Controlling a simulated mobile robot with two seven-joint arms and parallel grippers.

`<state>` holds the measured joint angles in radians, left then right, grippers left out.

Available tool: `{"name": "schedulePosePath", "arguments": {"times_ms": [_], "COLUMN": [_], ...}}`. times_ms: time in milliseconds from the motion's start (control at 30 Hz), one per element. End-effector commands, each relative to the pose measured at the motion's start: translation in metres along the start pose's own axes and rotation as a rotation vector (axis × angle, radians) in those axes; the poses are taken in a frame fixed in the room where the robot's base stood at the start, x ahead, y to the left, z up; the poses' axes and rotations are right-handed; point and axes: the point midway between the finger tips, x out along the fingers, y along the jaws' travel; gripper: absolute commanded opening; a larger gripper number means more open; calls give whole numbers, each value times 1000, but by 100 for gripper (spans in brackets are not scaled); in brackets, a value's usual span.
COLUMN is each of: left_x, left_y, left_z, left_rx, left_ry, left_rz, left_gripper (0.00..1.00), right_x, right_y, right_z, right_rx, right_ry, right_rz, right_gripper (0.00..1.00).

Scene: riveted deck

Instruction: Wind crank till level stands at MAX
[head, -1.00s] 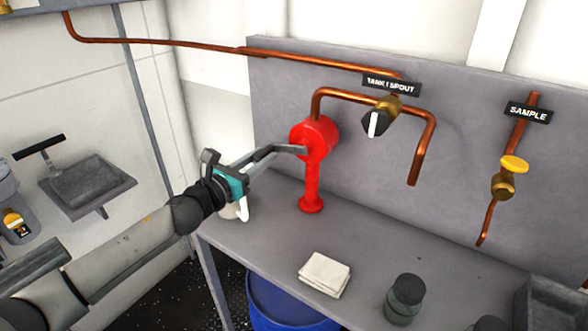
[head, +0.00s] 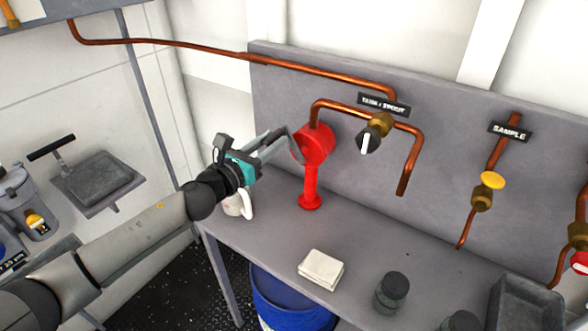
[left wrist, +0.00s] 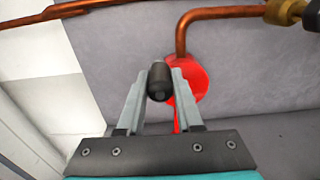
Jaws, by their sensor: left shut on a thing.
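A red hand pump (head: 318,143) stands on the bench in front of the grey back panel. It also shows in the left wrist view (left wrist: 200,82), behind the fingers. Its grey crank arm (head: 298,147) is on the pump's left face and slants up to the left. My left gripper (head: 280,138) is at the arm's outer end, shut on the crank handle. In the left wrist view the dark handle knob (left wrist: 159,82) sits between the two fingers. No level gauge or MAX mark shows. My right gripper is out of view.
The tank spout valve (head: 374,134) and copper pipe (head: 404,178) are right of the pump. A white mug (head: 238,205) stands behind my left wrist. A folded white cloth (head: 321,269) and dark jar (head: 392,292) lie towards the bench front. A blue drum (head: 290,300) is below.

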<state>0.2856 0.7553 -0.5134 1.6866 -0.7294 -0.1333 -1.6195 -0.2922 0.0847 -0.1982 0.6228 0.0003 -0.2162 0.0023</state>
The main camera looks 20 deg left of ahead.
Motion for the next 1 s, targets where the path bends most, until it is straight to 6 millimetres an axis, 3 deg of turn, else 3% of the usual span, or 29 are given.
{"name": "schedulePosePath", "arguments": {"times_ms": [33,167,500,733,1000], "left_x": [1,1,1,1,1], "left_y": [0,-5,-42,-52,-83], "left_z": [8,8,19,16,3], "left_rx": [1,1,0,1,0], "left_ry": [-7,-8,-9,-10,-9], "left_rz": [2,2,1,1,-1], "left_gripper": [0,0,0,0,0], "right_x": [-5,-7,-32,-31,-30], "right_y": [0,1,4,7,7], "right_z": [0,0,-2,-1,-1], "right_rx": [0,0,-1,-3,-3], "right_ry": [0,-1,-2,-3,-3], "right_rz": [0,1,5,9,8], "right_gripper": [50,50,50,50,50]}}
